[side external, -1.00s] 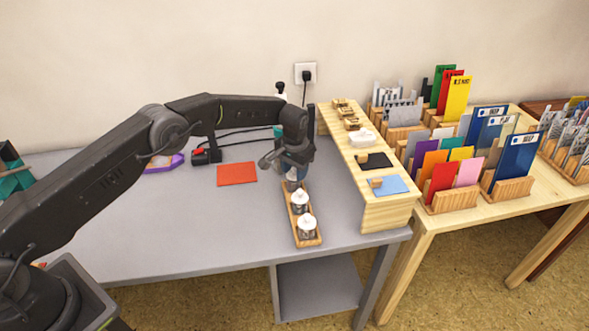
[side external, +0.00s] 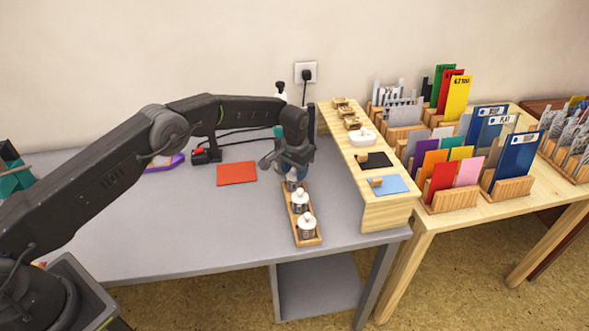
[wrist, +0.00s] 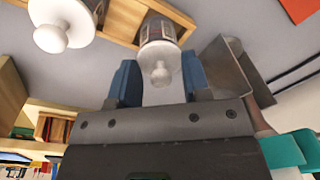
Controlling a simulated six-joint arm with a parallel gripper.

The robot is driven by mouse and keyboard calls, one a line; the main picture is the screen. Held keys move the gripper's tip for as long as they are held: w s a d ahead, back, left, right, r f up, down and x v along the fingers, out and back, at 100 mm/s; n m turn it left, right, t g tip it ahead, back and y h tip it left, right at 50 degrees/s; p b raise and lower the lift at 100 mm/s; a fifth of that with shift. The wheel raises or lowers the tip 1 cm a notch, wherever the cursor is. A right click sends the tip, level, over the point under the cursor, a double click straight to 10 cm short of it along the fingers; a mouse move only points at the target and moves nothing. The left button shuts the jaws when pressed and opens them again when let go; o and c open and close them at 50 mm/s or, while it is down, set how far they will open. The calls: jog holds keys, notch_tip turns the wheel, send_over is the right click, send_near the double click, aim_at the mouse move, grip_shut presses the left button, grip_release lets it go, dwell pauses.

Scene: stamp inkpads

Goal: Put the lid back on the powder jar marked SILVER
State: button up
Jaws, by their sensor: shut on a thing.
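My gripper (wrist: 160,82) is shut on the white knobbed lid (wrist: 161,74) of the far jar, with a blue fingertip on each side. The far jar (side external: 291,186) stands in a narrow wooden tray (side external: 309,240); its body (wrist: 158,32) also shows in the wrist view, right beyond the lid. I cannot tell whether the lid is fully seated. The middle jar (side external: 300,206) and the near jar (side external: 307,231) stand in the same tray with white knobbed lids on. The label writing is too small to read, so I cannot tell which jar is SILVER.
A wooden shelf (side external: 378,215) stands close to the right of the tray, with pads and small blocks on top. A red-orange mat (side external: 236,174) lies to the left. The grey table (side external: 190,225) is clear in front of the mat.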

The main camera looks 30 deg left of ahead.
dwell(0.4)
jog(key=o, duration=1.4)
jog(key=shift+o, duration=0.2)
jog(key=shift+r, duration=3.55)
jog(key=shift+c, duration=0.3)
grip_shut()
jog(key=shift+f, duration=0.35)
